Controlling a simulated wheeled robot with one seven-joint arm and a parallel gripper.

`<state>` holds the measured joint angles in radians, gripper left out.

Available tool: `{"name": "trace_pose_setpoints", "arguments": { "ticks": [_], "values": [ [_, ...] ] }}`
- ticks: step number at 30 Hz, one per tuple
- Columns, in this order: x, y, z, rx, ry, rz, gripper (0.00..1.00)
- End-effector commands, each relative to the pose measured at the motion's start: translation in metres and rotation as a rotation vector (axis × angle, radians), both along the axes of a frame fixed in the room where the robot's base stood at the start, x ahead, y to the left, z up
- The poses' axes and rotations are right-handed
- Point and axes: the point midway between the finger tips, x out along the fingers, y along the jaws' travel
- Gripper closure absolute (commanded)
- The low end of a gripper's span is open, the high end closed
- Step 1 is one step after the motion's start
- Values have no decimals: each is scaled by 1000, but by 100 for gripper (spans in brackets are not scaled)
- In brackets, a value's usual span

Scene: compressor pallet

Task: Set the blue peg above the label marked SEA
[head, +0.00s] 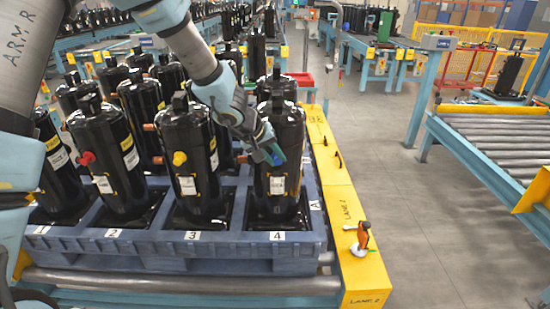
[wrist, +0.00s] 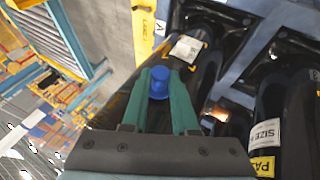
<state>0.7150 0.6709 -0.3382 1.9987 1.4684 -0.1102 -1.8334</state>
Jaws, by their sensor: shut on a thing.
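My gripper (head: 274,154) is in front of the upper body of the black compressor (head: 284,134) above number 4. In the wrist view its green fingers (wrist: 158,92) are shut on the blue peg (wrist: 158,82), a round blue cap. I cannot tell whether the peg touches the compressor. That compressor carries a white label (head: 277,185) below the gripper; its print is too small to read. The compressor (head: 187,130) above number 3 has a yellow peg (head: 179,158) above its white label (head: 187,186). A red peg (head: 87,158) sits on the compressor above number 2 (head: 110,150).
The compressors stand in a blue pallet (head: 230,240) numbered along its front. A yellow rail (head: 335,190) runs along its right side, with an orange-handled tool (head: 363,238) on it. More compressors stand close behind. The grey floor (head: 405,210) to the right is clear.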

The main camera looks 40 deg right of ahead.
Motion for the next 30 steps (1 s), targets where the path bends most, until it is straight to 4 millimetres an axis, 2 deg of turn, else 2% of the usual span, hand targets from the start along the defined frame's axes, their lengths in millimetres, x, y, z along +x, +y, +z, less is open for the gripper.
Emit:
{"name": "trace_pose_setpoints", "arguments": {
  "ticks": [9,10,19,30],
  "values": [
    [2,-1,0,-1,-1,0,100],
    [2,-1,0,-1,-1,0,71],
    [1,-1,0,0,0,0,38],
    [1,3,6,-1,-1,0,38]
  ]
}}
